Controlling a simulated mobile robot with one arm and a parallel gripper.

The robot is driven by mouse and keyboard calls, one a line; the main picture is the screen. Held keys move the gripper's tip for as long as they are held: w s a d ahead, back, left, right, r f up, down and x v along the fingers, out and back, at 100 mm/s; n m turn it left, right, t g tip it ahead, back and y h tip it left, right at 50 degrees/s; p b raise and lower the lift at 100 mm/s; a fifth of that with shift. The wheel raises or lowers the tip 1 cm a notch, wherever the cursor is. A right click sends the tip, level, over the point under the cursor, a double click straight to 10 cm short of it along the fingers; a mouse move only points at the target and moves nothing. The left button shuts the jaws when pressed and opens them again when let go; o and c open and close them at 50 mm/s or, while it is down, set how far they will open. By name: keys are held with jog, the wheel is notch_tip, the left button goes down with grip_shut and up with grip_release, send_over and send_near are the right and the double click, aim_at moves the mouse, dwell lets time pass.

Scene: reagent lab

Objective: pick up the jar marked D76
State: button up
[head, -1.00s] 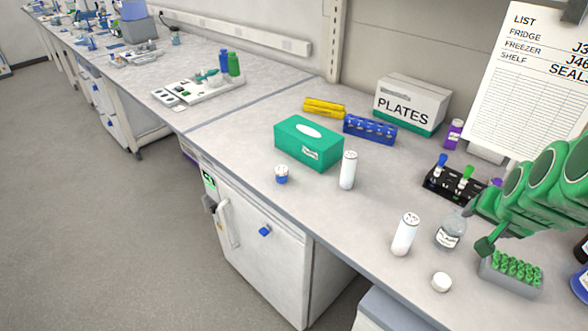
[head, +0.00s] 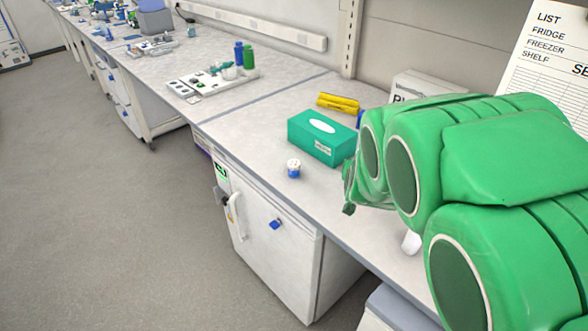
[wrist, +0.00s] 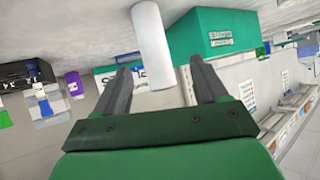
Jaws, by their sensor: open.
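No D76 mark is legible in any view. A small jar (head: 293,168) with a white top and blue band stands on the bench in front of the green glove box. A plain white cylinder (wrist: 152,45) shows upside down in the wrist view, beyond and between the fingers of my gripper (wrist: 162,80). The gripper is open, with nothing held; I cannot tell how far off the cylinder is. In the head view my green arm hides most of the gripper and the bench around it. Another white cylinder (head: 411,242) is partly hidden behind the arm.
The green glove box (head: 322,138) stands behind the jar, and shows in the wrist view (wrist: 215,35). A yellow rack (head: 338,103) and the partly hidden PLATES box (head: 420,88) are behind it. The bench left of the jar is clear. A small fridge (head: 270,235) is below.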

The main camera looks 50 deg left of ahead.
aim_at(294, 169)
jog(key=s+a+f+n+y, duration=0.1)
jog(key=s+a, duration=0.2)
jog(key=a, duration=0.1)
jog(key=s+a+f+n+y, duration=0.1)
jog(key=s+a+f, duration=0.1)
jog(key=s+a, duration=0.2)
jog(key=s+a+f+n+y, duration=0.1)
jog(key=s+a+f, duration=0.1)
jog(key=s+a, duration=0.2)
jog(key=shift+s+a+f, duration=0.1)
jog(key=shift+s+a, duration=0.1)
jog(key=shift+a, duration=0.8)
jog(key=shift+x, duration=3.85)
jog(key=shift+w, duration=0.1)
jog(key=shift+c, duration=0.2)
jog(key=c, duration=1)
jog(key=shift+r, duration=0.3)
